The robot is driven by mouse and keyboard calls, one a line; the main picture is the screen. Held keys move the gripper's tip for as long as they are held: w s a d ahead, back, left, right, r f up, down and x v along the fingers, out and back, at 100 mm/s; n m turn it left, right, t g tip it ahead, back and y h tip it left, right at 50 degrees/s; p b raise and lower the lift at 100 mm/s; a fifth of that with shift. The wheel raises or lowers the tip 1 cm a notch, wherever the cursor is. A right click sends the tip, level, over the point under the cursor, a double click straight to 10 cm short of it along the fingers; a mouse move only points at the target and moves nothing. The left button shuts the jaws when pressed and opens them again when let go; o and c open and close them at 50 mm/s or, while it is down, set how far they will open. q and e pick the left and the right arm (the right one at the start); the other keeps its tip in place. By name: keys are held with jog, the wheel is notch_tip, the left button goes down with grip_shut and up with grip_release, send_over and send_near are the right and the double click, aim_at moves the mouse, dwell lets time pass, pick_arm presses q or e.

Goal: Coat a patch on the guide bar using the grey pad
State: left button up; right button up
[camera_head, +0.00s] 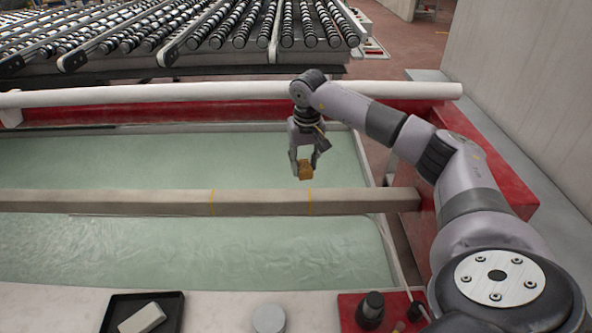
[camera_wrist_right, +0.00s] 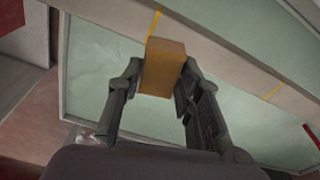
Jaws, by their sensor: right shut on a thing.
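The guide bar (camera_head: 110,201) is a long beige bar lying across the pale green basin. Two thin yellow lines mark off a patch (camera_head: 260,202) on it; the bar and both lines also show in the wrist view (camera_wrist_right: 215,62). My right gripper (camera_head: 304,166) points down and is shut on an orange-brown block (camera_head: 306,172), near the right-hand yellow line. In the wrist view the block (camera_wrist_right: 162,68) overlaps the bar's edge by one line; contact cannot be told. A light grey pad (camera_head: 142,318) lies in a black tray at the bottom left. My left gripper is not in view.
The black tray (camera_head: 172,325) sits on the pale front ledge (camera_head: 220,304). A round grey disc (camera_head: 268,319) and a dark knob (camera_head: 371,308) on a red panel are beside it. A white pipe (camera_head: 200,93) and roller conveyor (camera_head: 230,25) lie behind. A wall stands right.

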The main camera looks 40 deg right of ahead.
jog(key=shift+f+b, duration=0.45)
jog(key=shift+f, duration=0.15)
notch_tip(320, 180, down, 4)
jog(key=b, duration=0.3)
jog(key=shift+r, duration=0.15)
jog(key=shift+f+b, duration=0.45)
jog(key=shift+f+b, duration=0.55)
jog(key=shift+f, duration=0.5)
jog(key=shift+a, duration=0.1)
